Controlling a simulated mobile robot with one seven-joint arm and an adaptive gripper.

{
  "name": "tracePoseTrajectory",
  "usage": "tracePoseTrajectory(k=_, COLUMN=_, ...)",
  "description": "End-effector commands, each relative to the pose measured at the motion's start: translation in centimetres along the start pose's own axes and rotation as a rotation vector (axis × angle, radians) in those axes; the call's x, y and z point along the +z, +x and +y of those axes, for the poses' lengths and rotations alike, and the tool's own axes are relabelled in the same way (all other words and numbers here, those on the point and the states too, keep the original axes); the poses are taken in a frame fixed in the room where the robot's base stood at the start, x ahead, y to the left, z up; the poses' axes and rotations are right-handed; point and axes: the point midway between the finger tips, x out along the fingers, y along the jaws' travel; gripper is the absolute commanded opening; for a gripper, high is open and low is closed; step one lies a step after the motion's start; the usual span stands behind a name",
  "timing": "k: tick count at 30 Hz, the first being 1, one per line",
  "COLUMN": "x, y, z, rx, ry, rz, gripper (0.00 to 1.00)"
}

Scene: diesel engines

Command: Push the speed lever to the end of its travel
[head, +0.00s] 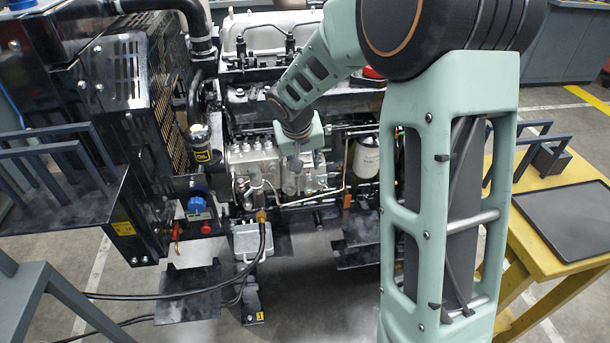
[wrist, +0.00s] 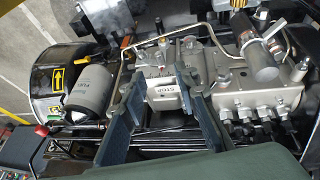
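My gripper (wrist: 158,80) is open, its two dark blue-grey fingers spread apart over the injection pump. In the head view my gripper (head: 296,160) points down at the front of the engine and is small and partly hidden by my wrist. Between the fingertips in the wrist view is a pale block marked STOP (wrist: 161,88) on the pump. The grey metal pump body (wrist: 230,95) extends to the right; it also shows in the head view (head: 248,160). I cannot make out the speed lever for certain. Contact between the fingers and any part cannot be told.
A white fuel filter (wrist: 92,88) stands left of the fingers, also in the head view (head: 366,157). Bent metal pipes (wrist: 185,32) and a thick cylinder (wrist: 262,58) surround the pump. A yellow table (head: 540,255) with a dark tray (head: 568,218) stands at the right.

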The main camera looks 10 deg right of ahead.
Motion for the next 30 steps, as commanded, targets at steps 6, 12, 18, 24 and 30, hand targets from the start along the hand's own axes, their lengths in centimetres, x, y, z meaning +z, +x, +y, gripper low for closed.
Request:
tracePoseTrajectory(k=6, x=0.1, y=4.6, z=0.0, rx=0.0, ry=-0.002, rz=-0.003, gripper=0.28)
tracePoseTrajectory(k=12, x=0.0, y=7.1, z=0.0, rx=0.0, ry=-0.001, rz=-0.001, gripper=0.28)
tracePoseTrajectory(k=18, x=0.0, y=7.8, z=0.1, rx=0.001, ry=-0.001, rz=0.0, gripper=0.28)
tracePoseTrajectory(k=24, x=0.0, y=7.8, z=0.1, rx=0.001, ry=-0.001, rz=0.001, gripper=0.28)
tracePoseTrajectory(k=30, x=0.0, y=7.8, z=0.1, rx=0.001, ry=-0.002, rz=0.001, gripper=0.07)
